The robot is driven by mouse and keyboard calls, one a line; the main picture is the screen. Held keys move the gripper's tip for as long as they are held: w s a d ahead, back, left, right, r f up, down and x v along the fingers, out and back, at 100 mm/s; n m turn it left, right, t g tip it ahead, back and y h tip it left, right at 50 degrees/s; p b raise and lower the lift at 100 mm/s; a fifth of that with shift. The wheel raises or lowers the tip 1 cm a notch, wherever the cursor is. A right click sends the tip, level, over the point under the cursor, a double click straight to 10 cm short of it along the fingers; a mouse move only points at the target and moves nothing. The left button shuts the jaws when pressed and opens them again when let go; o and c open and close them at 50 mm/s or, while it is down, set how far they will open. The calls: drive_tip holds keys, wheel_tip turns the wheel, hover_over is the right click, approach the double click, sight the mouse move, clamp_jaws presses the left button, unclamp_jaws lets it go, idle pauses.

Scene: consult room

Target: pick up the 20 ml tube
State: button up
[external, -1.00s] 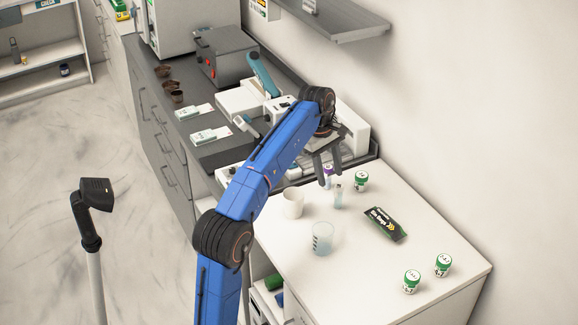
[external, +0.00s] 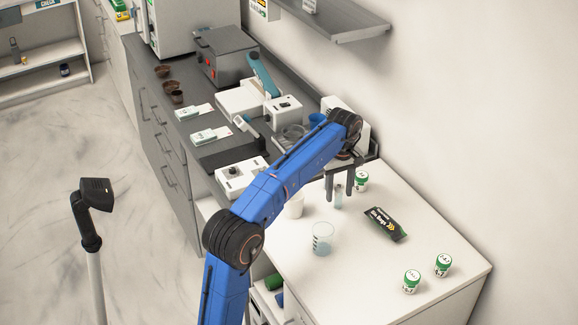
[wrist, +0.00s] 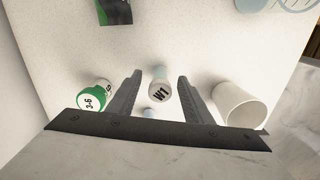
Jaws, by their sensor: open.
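My gripper (external: 340,196) is open, fingers pointing down, over the back part of the white counter. A small clear, bluish tube (external: 338,201) stands upright between or just beyond its fingertips in the external view. In the wrist view my gripper (wrist: 159,78) has a pale round top marked "W1" (wrist: 159,92) between its fingers, with a gap on each side. No volume label is readable, so I cannot confirm which is the 20 ml tube.
A green-capped jar (external: 361,181) stands close on the right, and a white cup (external: 293,206) on the left. The counter's front middle is clear.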

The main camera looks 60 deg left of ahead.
drive_tip(key=shift+f, duration=0.35)
drive_tip(key=shift+c, duration=0.3)
clamp_jaws()
drive_tip(key=shift+r, duration=0.15)
